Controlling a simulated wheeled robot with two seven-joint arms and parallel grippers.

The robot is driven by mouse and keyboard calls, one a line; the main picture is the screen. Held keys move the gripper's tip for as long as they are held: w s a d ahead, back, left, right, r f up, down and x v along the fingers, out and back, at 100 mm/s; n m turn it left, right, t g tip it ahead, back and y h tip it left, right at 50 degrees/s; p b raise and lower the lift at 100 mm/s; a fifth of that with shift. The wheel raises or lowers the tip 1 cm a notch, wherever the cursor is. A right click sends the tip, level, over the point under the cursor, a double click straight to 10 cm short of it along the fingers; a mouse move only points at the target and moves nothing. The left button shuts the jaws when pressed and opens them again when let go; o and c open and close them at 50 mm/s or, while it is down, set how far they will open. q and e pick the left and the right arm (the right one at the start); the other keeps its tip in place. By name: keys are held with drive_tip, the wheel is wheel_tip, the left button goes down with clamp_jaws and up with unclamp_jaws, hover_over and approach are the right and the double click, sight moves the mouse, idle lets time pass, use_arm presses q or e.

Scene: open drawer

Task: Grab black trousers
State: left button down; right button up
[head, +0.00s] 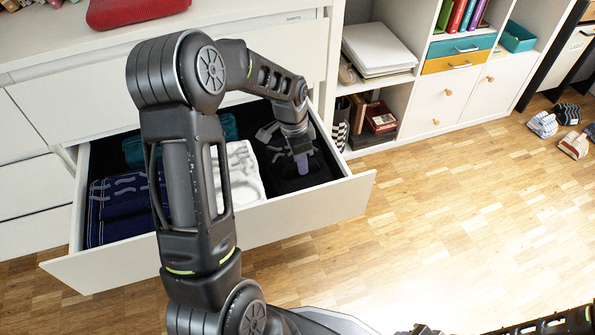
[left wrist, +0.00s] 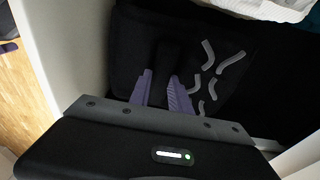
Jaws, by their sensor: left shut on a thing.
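The black trousers (head: 289,183) lie folded at the right end of the open drawer (head: 215,233). In the left wrist view the black trousers (left wrist: 132,42) show as dark cloth with grey curved marks. My left gripper (head: 301,165) reaches down into the drawer onto them. In the left wrist view its purple fingers (left wrist: 160,95) are on either side of a raised dark fold, shut on the cloth. The fingertips are partly hidden in the dark fabric.
White folded cloth (head: 240,172) lies left of the trousers, and dark blue clothing (head: 120,208) at the drawer's left end. Teal cloth (head: 133,152) lies at the back. A white shelf unit (head: 433,103) stands right. Shoes (head: 543,124) lie on the floor, otherwise clear.

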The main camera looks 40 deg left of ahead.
idle(0.8)
use_arm(q)
wheel_tip(320, 180, up, 18)
drive_tip(key=p, duration=0.5)
drive_tip(key=shift+p, duration=0.4)
